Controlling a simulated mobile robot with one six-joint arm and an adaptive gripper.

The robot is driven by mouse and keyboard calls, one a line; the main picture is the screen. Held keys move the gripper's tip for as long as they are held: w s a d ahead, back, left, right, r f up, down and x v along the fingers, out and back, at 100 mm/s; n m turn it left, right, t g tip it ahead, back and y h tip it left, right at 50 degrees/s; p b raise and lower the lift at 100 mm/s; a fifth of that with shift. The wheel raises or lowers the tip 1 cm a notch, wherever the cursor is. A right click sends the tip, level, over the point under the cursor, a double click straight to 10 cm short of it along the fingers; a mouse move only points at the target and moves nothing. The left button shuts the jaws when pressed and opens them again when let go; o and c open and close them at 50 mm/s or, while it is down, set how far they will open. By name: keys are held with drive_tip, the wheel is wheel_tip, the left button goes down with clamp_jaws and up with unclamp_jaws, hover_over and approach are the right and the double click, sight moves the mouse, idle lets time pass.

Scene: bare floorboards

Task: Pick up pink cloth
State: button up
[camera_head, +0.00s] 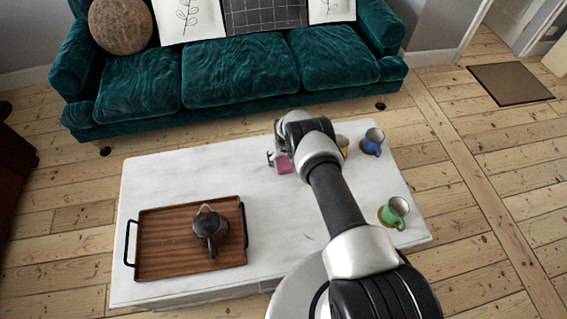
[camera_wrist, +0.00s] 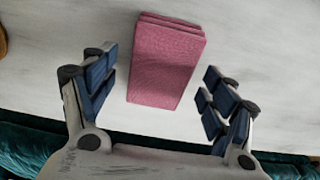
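The pink cloth (camera_wrist: 165,62) is a folded stack lying on the white table (camera_head: 160,175). In the wrist view it lies between and just beyond the two fingers of my gripper (camera_wrist: 160,85), with a gap to each finger. My gripper is open and empty. In the head view my gripper (camera_head: 275,158) is over the far side of the table, and a small part of the pink cloth (camera_head: 284,165) shows beside it. The rest of the cloth is hidden behind my gripper and arm.
Yellow (camera_head: 343,145), blue (camera_head: 373,142) and green (camera_head: 394,213) mugs stand on the table's right side. A wooden tray (camera_head: 165,255) with a dark teapot (camera_head: 209,228) is at the left. A green sofa (camera_head: 235,75) stands behind the table.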

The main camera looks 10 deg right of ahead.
sight(284, 161)
drive_tip(key=c, duration=1.1)
wheel_tip(284, 161, up, 20)
drive_tip(key=p, duration=0.7)
drive_tip(key=o, duration=0.5)
drive_tip(key=c, duration=0.4)
drive_tip(key=shift+o, duration=0.2)
drive_tip(key=shift+f, duration=0.1)
